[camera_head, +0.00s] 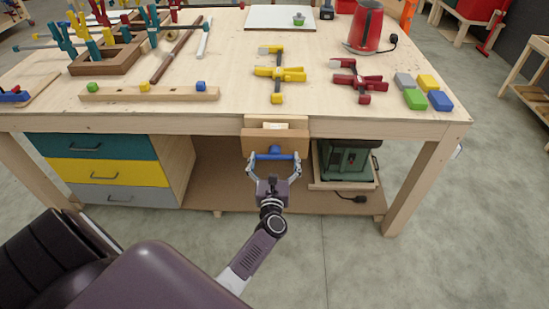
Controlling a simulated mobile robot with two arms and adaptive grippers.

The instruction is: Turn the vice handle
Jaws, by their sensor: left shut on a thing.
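The wooden vice (262,140) is mounted on the front edge of the workbench, near the middle of the view. A pale block shows between its jaws at the top. Its blue handle (275,155) lies roughly level across the front of the vice. My left gripper (274,163) is in front of the vice, with its fingers at the two sides of the blue handle, shut on it. The fingertips partly cover the handle's ends. My right gripper is not in view.
The workbench (225,112) bears a yellow clamp (279,73), a red clamp (358,82), coloured blocks (427,84) and a red kettle-like thing (367,25). Drawers (97,172) sit below at left, a green machine (345,160) on the lower shelf at right. Floor in front is clear at right.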

